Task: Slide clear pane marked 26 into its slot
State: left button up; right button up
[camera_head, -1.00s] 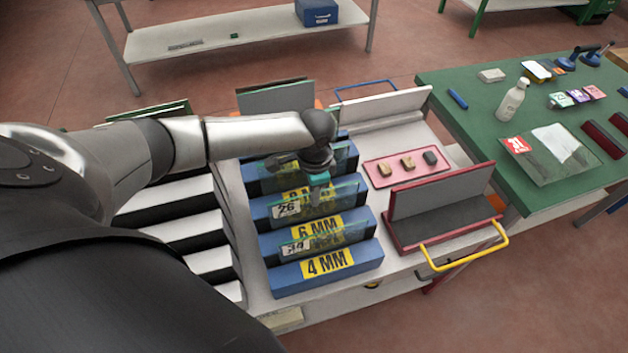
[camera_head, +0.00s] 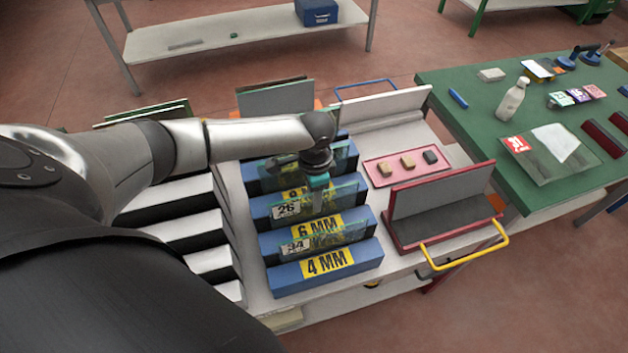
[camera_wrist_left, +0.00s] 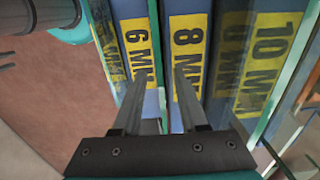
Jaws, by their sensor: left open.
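The clear pane marked 26 (camera_head: 286,210) stands upright in the gap between two blue blocks of the rack, just behind the 6 MM block (camera_head: 318,227). Its white label faces me, at its left end. My left gripper (camera_head: 318,203) points down at the pane, near its middle. In the left wrist view, its two fingers (camera_wrist_left: 160,88) are spread apart above the 6 MM and 8 MM blocks. It is hard to tell whether a finger touches the glass. My arm and wrist hide part of the rack behind. My right gripper is not in view.
Another clear pane, marked 34 (camera_head: 295,246), stands in front, behind the 4 MM block (camera_head: 327,264). A red-framed stand (camera_head: 440,205) and a pink tray (camera_head: 407,166) are to the right. A black-and-white slotted rack (camera_head: 190,232) is on the left.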

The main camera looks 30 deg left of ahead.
pick_arm(q)
jog(key=shift+s, duration=0.1)
notch_tip(320, 180, up, 15)
jog(key=p, duration=0.1)
jog(key=shift+r+p, duration=0.15)
jog(key=shift+p, duration=0.15)
jog(key=shift+d, duration=0.1)
dwell(0.6)
